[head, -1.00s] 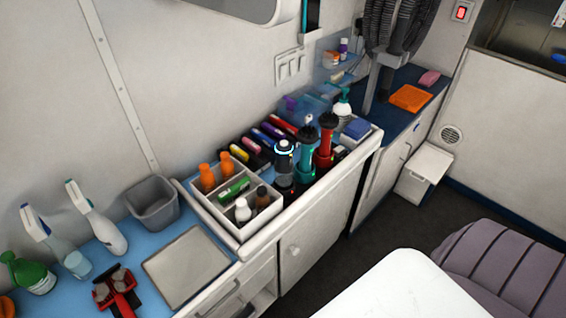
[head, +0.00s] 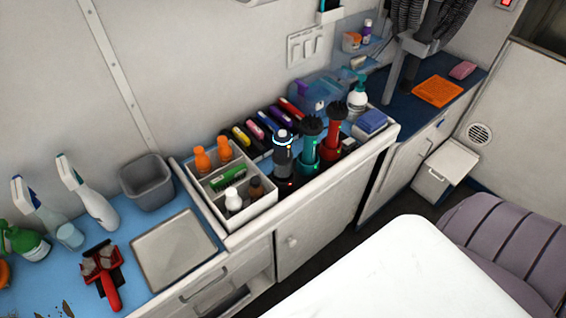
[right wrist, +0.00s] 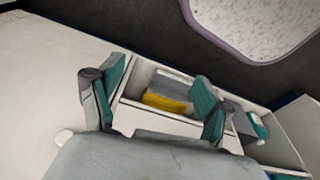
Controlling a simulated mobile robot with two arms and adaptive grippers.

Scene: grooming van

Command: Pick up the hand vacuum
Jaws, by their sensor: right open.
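Three upright handheld devices stand in a row on the counter in the head view. One is dark grey with a white and blue top (head: 282,158), one is teal with a black top (head: 308,146), and one is red with a black top (head: 333,132). I cannot tell for sure which is the hand vacuum; the dark grey one looks most like it. My right gripper (right wrist: 155,92) is open and empty in the right wrist view, its teal-padded fingers apart over an open cubby in the background. None of the three devices shows there. My left gripper is not in view.
A white divided caddy (head: 262,210) with bottles stands just left of the devices. A grey bin (head: 148,184), a flat tray (head: 172,250) and spray bottles (head: 92,195) are further left. A white table (head: 395,270) fills the lower right. A blue-lidded box (head: 371,121) is right of the devices.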

